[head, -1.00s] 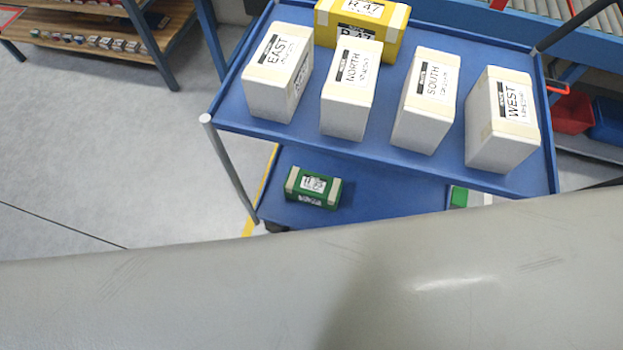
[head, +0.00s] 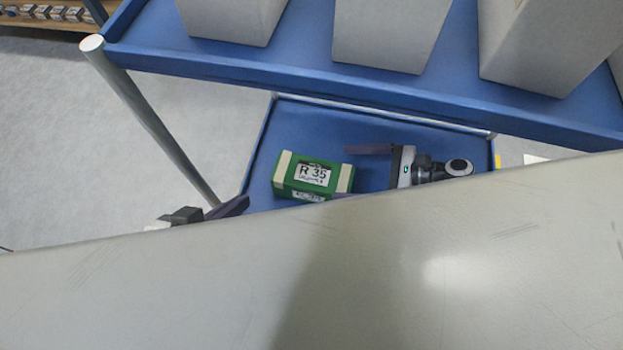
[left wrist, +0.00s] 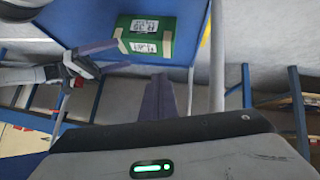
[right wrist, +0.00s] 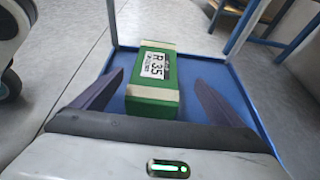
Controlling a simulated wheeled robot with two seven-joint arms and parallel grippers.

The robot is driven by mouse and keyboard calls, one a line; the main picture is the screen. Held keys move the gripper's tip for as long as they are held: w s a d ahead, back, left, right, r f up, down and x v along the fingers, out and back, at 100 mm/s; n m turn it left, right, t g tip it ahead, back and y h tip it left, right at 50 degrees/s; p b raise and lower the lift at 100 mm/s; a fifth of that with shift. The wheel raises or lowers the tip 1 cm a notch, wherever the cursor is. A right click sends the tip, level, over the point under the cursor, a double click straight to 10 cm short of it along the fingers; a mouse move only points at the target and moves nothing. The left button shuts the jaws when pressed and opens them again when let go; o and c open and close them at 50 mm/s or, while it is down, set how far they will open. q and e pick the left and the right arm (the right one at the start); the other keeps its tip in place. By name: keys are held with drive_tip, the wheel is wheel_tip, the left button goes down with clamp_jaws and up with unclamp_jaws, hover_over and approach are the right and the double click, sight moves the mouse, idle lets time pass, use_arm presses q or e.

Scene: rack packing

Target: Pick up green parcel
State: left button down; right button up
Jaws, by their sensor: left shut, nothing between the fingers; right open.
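The green parcel (head: 312,176), with cream end bands and an "R 35" label, lies on the lower blue shelf (head: 330,122) of a cart. My right gripper (head: 362,172) is open just to the parcel's right in the head view. In the right wrist view its fingers (right wrist: 158,78) spread to either side of the parcel (right wrist: 154,82), which looks untouched. My left gripper (head: 236,205) is shut and empty, left of the parcel by the cart post. The left wrist view shows its closed fingers (left wrist: 159,98) apart from the parcel (left wrist: 145,37).
The upper blue shelf (head: 300,79) overhangs the lower one and carries several white boxes (head: 395,30). A grey post (head: 150,120) stands at the cart's left corner. A large pale surface hides the lower head view. Open floor (head: 60,150) lies to the left.

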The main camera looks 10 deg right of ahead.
sight(312, 173)
drive_tip(key=b+x, duration=0.1)
drive_tip(key=x, duration=0.3)
drive_tip(key=shift+a+f, duration=0.1)
drive_tip(key=shift+a, duration=0.25)
drive_tip(key=x, duration=0.1)
drive_tip(key=b+x, duration=0.1)
drive_tip(key=x, duration=0.1)
drive_tip(key=b+x, duration=0.1)
drive_tip(key=shift+s+a+f, duration=0.1)
drive_tip(key=shift+s+a, duration=0.15)
drive_tip(key=shift+w+a+f+b, duration=0.1)
drive_tip(key=shift+w+a+b, duration=0.15)
drive_tip(key=shift+a+b, duration=0.15)
drive_tip(key=c, duration=1.3)
use_arm(q)
drive_tip(key=d+r+h, duration=0.1)
drive_tip(key=d+r+t, duration=0.1)
drive_tip(key=r, duration=0.1)
drive_tip(key=shift+w+r+h, duration=0.1)
drive_tip(key=shift+w+h, duration=0.1)
drive_tip(key=shift+h, duration=0.2)
use_arm(e)
drive_tip(key=shift+a, duration=0.1)
drive_tip(key=shift+c, duration=1.2)
drive_tip(key=shift+r, duration=0.2)
